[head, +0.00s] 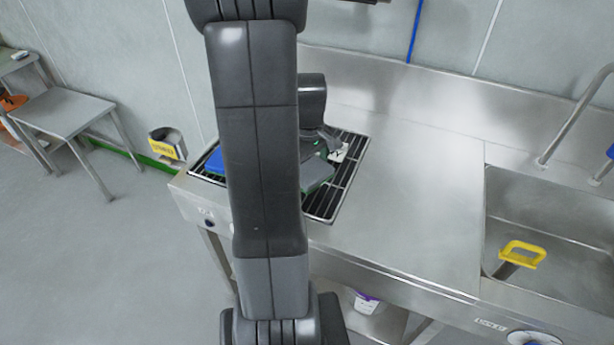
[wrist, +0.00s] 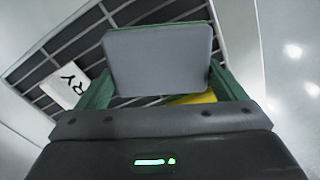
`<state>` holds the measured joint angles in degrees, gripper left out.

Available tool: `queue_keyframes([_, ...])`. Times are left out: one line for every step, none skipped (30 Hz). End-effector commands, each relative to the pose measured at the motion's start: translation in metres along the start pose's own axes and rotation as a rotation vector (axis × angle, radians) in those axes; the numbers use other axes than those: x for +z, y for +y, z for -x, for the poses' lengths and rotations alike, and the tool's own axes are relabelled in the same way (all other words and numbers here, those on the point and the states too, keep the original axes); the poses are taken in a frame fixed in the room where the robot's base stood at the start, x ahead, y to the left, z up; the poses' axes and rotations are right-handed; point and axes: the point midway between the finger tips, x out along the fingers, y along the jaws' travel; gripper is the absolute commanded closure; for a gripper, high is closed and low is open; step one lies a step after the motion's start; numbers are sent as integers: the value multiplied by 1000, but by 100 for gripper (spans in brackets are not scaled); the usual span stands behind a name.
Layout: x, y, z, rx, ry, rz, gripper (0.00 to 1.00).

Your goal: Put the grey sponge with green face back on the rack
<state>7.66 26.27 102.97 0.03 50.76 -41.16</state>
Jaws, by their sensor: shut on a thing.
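The grey sponge with green face (wrist: 158,58) is held in my gripper (head: 322,156). In the wrist view its grey side faces the camera, with green showing along its edges. In the head view the sponge (head: 316,174) is over the black slatted rack (head: 347,183), near the rack's front edge. I cannot tell whether it touches the slats. The rack (wrist: 50,55) also shows behind the sponge in the wrist view. My arm hides the middle of the rack in the head view.
A blue item (head: 214,162) lies at the rack's left end. A yellow patch (wrist: 193,99) shows below the sponge.

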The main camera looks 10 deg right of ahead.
Motion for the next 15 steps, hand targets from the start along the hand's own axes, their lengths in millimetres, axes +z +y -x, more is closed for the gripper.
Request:
queue_keyframes([0, 0, -4, -1, -1, 0, 28])
queue_keyframes([0, 0, -8, -2, -2, 0, 28])
queue_keyframes([1, -1, -13, -3, -3, 0, 28])
queue_keyframes([1, -1, -17, -3, -3, 0, 28])
queue_keyframes([1, -1, -22, -3, -4, 0, 28])
queue_keyframes([0, 0, -27, -2, -3, 0, 28])
queue_keyframes([0, 0, -30, -2, -3, 0, 28])
queue_keyframes([0, 0, -34, -2, -2, 0, 28])
queue_keyframes([0, 0, -37, -1, -2, 0, 28])
queue_keyframes([0, 0, -39, -1, -1, 0, 28])
queue_keyframes([0, 0, -40, -1, -1, 0, 28])
queue_keyframes([0, 0, -40, 0, 0, 0, 28])
queue_keyframes([0, 0, -40, 0, 0, 0, 28])
queue_keyframes([0, 0, -40, 0, 1, 0, 28])
queue_keyframes([0, 0, -40, 1, 1, 0, 28])
